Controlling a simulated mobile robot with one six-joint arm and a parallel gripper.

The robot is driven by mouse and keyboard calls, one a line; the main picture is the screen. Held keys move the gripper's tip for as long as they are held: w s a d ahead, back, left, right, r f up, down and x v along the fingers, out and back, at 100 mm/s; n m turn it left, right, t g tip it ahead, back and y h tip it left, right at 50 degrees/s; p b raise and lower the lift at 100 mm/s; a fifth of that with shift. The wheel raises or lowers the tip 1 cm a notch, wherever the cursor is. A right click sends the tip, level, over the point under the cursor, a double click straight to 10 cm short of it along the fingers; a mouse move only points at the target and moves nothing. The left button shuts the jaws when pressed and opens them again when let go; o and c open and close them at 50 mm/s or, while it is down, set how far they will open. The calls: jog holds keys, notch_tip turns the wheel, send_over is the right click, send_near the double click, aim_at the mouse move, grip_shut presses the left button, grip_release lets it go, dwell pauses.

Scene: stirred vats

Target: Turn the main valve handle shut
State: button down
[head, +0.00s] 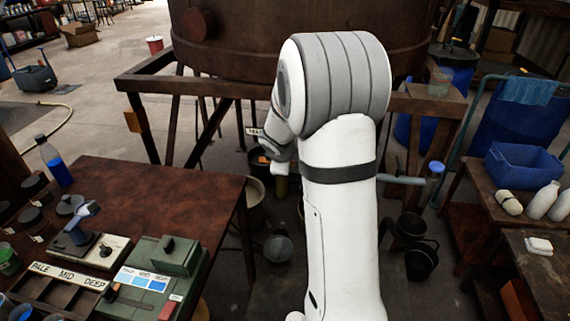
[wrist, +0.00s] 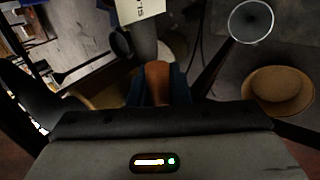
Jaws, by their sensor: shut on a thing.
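The main valve handle (wrist: 158,80) shows in the wrist view as a short orange-brown grip between my blue-dark fingers. My gripper (wrist: 158,90) is shut on it. In the head view a small orange patch of the handle (head: 262,159) shows below the vat, beside a small white label. My arm hides most of the valve and the fingers there. A grey pipe-like part (wrist: 143,42) lies just beyond the handle in the wrist view, with a lettered label (wrist: 138,10) above it. How far the handle is turned cannot be told.
The large rusty vat (head: 235,45) stands on a frame behind my arm. A brown table (head: 175,190) with a control box (head: 160,275) is at left. A bench with a blue bin (head: 522,167) is at right. Several buckets stand on the floor, including a grey one (head: 278,248).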

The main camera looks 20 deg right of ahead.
dwell(0.3)
jog(key=c, duration=1.3)
grip_release()
jog(key=shift+c, duration=0.2)
